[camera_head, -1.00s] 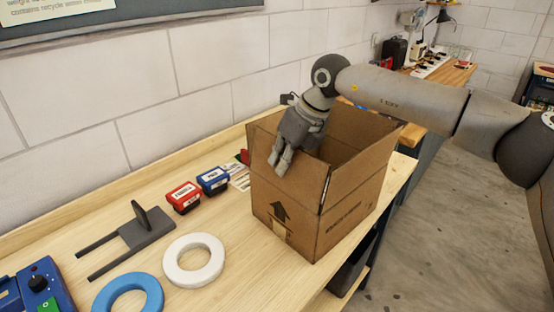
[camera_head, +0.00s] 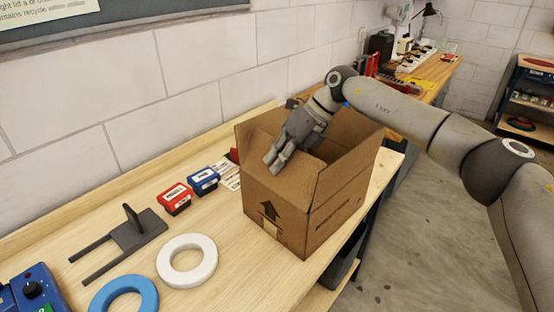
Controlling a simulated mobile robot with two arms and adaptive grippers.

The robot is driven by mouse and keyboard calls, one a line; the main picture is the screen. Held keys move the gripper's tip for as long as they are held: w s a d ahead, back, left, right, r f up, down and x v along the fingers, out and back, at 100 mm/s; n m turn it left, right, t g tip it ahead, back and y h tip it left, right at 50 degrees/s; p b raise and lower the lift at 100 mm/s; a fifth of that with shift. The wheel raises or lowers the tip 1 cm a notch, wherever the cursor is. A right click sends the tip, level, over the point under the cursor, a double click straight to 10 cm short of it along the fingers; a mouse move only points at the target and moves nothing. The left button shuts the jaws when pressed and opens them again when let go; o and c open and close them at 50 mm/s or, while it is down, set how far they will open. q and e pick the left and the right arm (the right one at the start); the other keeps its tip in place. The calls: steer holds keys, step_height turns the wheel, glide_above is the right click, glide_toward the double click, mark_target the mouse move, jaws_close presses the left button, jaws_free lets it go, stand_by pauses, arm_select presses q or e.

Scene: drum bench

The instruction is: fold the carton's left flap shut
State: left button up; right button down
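The brown cardboard carton (camera_head: 275,208) stands open-topped on the wooden bench, a black arrow on its near face. Its right-hand flap (camera_head: 345,170) and far flap (camera_head: 352,127) stand up. My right gripper (camera_head: 275,161) reaches over the carton from behind, fingers together and pointing down at the left flap. It holds nothing that I can see. Contact with the flap cannot be told for sure. My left gripper is out of view.
Left of the carton lie a blue box (camera_head: 204,181), a red box (camera_head: 176,198), a dark forked bracket (camera_head: 130,232), a white ring (camera_head: 187,259) and a blue ring (camera_head: 124,294). The wall runs behind the bench. Open floor (camera_head: 405,250) lies to the right.

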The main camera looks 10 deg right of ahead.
steer(key=c, duration=2.2)
jaws_free()
steer(key=o, duration=0.5)
steer(key=shift+r, duration=0.1)
steer(key=v, duration=1.2)
steer(key=shift+c, duration=0.5)
